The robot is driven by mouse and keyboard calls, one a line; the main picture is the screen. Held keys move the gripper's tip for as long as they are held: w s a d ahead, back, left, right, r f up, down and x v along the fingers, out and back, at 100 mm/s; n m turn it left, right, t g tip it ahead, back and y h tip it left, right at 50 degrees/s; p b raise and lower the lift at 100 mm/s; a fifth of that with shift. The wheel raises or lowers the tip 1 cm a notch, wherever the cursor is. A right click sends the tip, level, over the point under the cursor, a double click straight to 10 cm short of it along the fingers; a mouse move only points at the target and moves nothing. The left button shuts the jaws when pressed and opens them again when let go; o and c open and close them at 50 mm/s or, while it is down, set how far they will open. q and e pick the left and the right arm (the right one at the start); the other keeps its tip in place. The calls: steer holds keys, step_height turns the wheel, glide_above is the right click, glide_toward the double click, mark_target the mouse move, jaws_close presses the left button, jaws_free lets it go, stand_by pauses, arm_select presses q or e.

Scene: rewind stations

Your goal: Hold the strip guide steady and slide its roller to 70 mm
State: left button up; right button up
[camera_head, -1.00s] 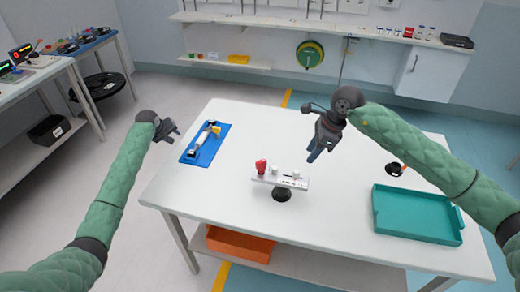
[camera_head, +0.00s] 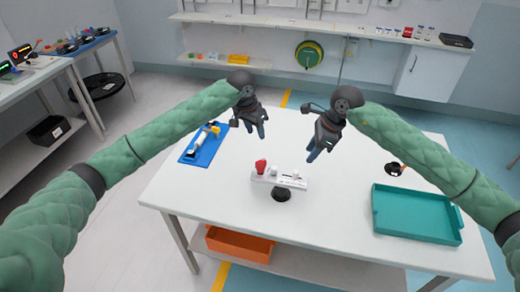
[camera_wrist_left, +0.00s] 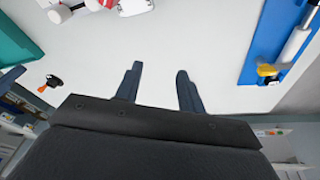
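The strip guide (camera_head: 291,181) is a small white bar on a dark round foot, standing near the middle of the white table, with a red knob (camera_head: 261,166) at its left end. A small pale piece on the bar may be the roller; its scale is too small to read. It shows partly at the top left of the left wrist view (camera_wrist_left: 88,5). My left gripper (camera_head: 256,132) is above the table, behind and left of the guide, with fingers apart and empty (camera_wrist_left: 158,78). My right gripper (camera_head: 312,155) hangs pointing down behind and right of the guide, apart from it.
A blue mat (camera_head: 193,155) with a tool on it lies at the table's left. A teal tray (camera_head: 375,213) lies at the right, with a small black and orange item (camera_head: 393,169) behind it. An orange bin (camera_head: 240,244) sits under the white table (camera_head: 330,215).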

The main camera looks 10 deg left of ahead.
mark_target(260, 162)
arm_select(q)
steer(key=s+d+m, duration=0.1)
steer(key=s, duration=0.2)
steer(key=s+d+m+g+y, duration=0.1)
steer(key=s, duration=0.1)
steer(key=s+d+m+g+y, duration=0.1)
steer(key=s, duration=0.2)
steer(key=shift+s+f+m, duration=0.25)
steer(key=shift+s+m, duration=0.05)
steer(key=shift+s+f, duration=0.2)
steer(key=shift+f, duration=3.7)
steer(key=shift+c, duration=0.2)
